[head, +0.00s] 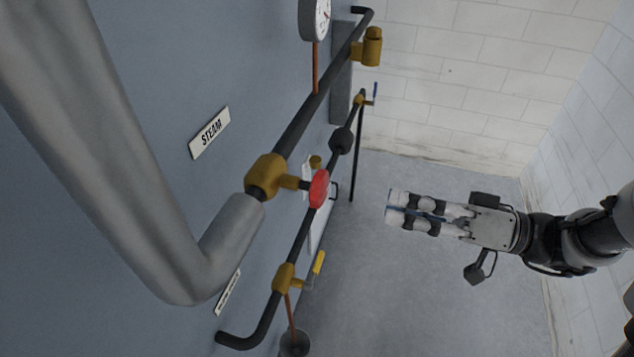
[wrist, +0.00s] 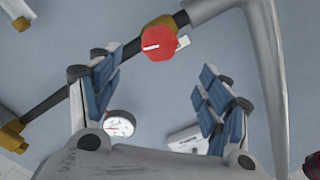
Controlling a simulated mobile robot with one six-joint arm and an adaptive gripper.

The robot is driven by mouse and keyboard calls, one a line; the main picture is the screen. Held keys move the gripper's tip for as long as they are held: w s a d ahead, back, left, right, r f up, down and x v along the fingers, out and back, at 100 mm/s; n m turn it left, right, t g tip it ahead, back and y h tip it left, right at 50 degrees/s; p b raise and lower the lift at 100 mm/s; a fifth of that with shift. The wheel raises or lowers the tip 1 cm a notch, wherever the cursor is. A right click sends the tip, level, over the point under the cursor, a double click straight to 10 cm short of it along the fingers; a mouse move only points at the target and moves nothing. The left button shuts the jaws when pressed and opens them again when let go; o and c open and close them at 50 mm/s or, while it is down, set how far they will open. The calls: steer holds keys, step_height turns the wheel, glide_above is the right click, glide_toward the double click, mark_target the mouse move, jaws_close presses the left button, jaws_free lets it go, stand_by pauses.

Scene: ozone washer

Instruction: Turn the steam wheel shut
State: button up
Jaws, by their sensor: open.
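The steam wheel is a red handwheel (head: 319,188) on a short stem from a brass valve body (head: 266,176) in the dark pipe, near the STEAM label (head: 209,132). In the head view my gripper (head: 390,208) is to the right of the wheel, apart from it, with its fingers pointing left. In the wrist view the red wheel (wrist: 159,43) shows face-on with a white mark, beyond and between the fingertips. My gripper (wrist: 162,85) is open there, with blue pads and nothing between them.
A thick grey pipe (head: 110,140) bends close to the valve. A dial gauge (head: 314,18) and a brass fitting (head: 372,47) are above. A lower pipe carries a yellow-handled valve (head: 318,262). The floor (head: 400,290) below my gripper is clear.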

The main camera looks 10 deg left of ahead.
mark_target(326, 189)
steer(key=a, duration=0.9)
steer(key=w+a+b, duration=0.1)
steer(key=a, duration=0.4)
steer(key=shift+w, duration=0.1)
steer(key=shift+d, duration=0.1)
steer(key=c, duration=1.1)
